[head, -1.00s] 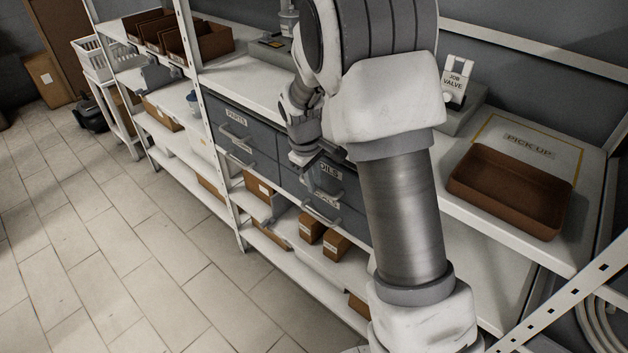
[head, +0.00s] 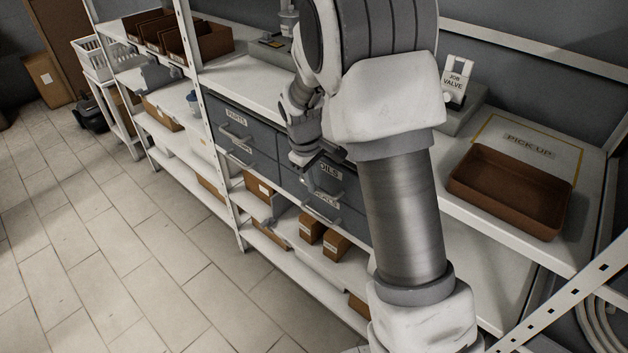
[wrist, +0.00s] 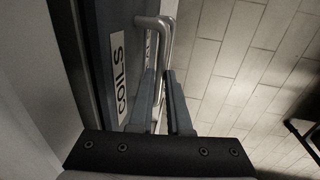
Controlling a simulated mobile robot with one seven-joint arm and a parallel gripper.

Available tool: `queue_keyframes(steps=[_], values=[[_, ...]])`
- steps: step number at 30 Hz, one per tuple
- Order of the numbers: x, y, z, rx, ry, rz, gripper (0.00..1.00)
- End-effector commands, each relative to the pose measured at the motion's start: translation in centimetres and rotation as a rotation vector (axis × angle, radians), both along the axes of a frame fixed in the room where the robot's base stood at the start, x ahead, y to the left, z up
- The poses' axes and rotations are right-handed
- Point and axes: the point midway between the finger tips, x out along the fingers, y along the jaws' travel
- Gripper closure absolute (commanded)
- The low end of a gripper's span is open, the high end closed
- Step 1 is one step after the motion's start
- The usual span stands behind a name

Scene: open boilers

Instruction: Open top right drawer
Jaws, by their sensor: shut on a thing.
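The top right drawer (head: 335,183) is dark grey, and its label reads "OILS" in the head view, with the left end hidden by my gripper (head: 320,158). In the wrist view the label reads "COILS" on the drawer front (wrist: 98,45). A metal bar handle (wrist: 150,22) stands out from that front. My gripper's two fingers (wrist: 164,78) lie on either side of the handle bar and are shut on it. I cannot see a clear gap between this drawer and the cabinet, so it looks shut or nearly so.
A lower right drawer with its own handle (head: 322,215) sits just below. Left drawers (head: 237,125) have handles too. Small boxes (head: 335,245) stand on the shelf underneath. A brown tray (head: 508,192) is on the worktop at right. The tiled floor (head: 150,250) in front is clear.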

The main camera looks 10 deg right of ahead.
Motion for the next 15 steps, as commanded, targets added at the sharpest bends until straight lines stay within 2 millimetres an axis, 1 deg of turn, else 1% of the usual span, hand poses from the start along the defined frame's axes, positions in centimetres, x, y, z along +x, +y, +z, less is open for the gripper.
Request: queue_keyframes(steps=[8,11,15], values=[[-0.1,0.3,0.1,0.000,-0.002,0.001,1.00],[-0.6,1.0,0.1,0.002,-0.002,0.002,1.00],[-1.9,2.8,0.1,0.001,-0.002,0.005,1.00]])
